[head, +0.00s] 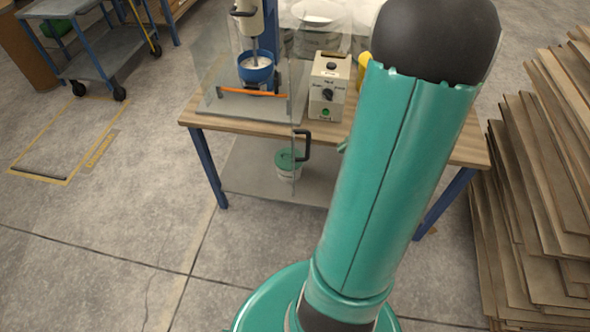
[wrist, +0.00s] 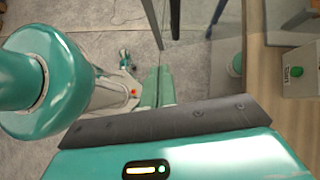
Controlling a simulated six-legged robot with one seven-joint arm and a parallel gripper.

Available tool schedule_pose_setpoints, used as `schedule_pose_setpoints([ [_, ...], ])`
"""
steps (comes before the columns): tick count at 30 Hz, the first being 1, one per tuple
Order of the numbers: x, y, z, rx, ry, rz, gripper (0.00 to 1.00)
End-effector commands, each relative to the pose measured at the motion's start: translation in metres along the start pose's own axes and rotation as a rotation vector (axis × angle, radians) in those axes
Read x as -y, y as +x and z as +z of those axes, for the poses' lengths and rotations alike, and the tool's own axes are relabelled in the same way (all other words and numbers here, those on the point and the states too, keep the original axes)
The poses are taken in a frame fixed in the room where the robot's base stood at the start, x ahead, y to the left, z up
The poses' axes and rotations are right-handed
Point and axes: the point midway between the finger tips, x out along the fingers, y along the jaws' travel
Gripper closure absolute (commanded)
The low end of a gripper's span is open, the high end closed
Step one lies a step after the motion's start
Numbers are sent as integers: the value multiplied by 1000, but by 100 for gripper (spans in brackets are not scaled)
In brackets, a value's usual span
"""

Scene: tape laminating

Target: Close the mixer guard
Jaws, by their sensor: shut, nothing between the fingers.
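The mixer (head: 249,20) stands on the wooden workbench (head: 195,122) with a blue bowl (head: 256,68) under its shaft. Clear guard panels (head: 213,60) surround it. The guard's clear door stands open, jutting past the bench's front edge, with a black handle (head: 304,146) on it. An orange strip (head: 253,93) lies across the front of the mixer base. My gripper is out of sight in the head view, where my teal arm rises right of the door. In the wrist view, my gripper (wrist: 165,121) shows as a dark bar along a teal housing, shut and empty; its fingertips are unclear.
A control box (head: 328,88) with a green button sits right of the mixer; it also shows in the wrist view (wrist: 299,77). A green-lidded tub (head: 288,164) stands on the lower shelf. Stacked boards (head: 545,150) rise at right. A cart (head: 90,65) stands at upper left. The left floor is mostly clear.

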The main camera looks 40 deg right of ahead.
Motion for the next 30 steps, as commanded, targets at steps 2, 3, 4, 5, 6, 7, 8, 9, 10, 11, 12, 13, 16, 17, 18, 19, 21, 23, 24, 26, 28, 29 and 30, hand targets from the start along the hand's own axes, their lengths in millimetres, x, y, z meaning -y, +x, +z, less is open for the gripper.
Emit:
schedule_pose_setpoints([
  [2, 1, -2, -7, 11, 29, -9, 100],
  [3, 2, -2, -9, 14, 35, -11, 100],
  [4, 3, -2, -10, 15, 38, -13, 100],
  [5, 4, -1, -10, 16, 39, -13, 100],
  [6, 4, 1, -10, 16, 39, -14, 100],
  [7, 5, 4, -11, 17, 39, -13, 100],
  [8, 5, 7, -11, 17, 39, -12, 100],
  [9, 6, 12, -11, 17, 39, -11, 100],
  [10, 6, 17, -11, 16, 38, -11, 100],
  [11, 6, 22, -11, 17, 38, -10, 100],
  [12, 7, 29, -11, 17, 37, -10, 100],
  [13, 7, 35, -11, 17, 38, -11, 100],
  [16, 8, 56, -10, 17, 37, -9, 100],
  [17, 8, 62, -10, 17, 38, -10, 100],
  [18, 8, 70, -9, 17, 37, -8, 100],
  [19, 8, 76, -9, 16, 36, -8, 100],
  [21, 8, 90, -9, 16, 36, -8, 100],
  [23, 8, 101, -6, 15, 34, -8, 100],
  [24, 8, 105, 1, 15, 31, -10, 100],
  [26, 8, 112, 8, 14, 31, -10, 100],
  [28, 8, 118, 14, 14, 33, -10, 100],
  [29, 8, 120, 17, 15, 33, -11, 100],
  [30, 8, 122, 19, 14, 33, -11, 100],
])
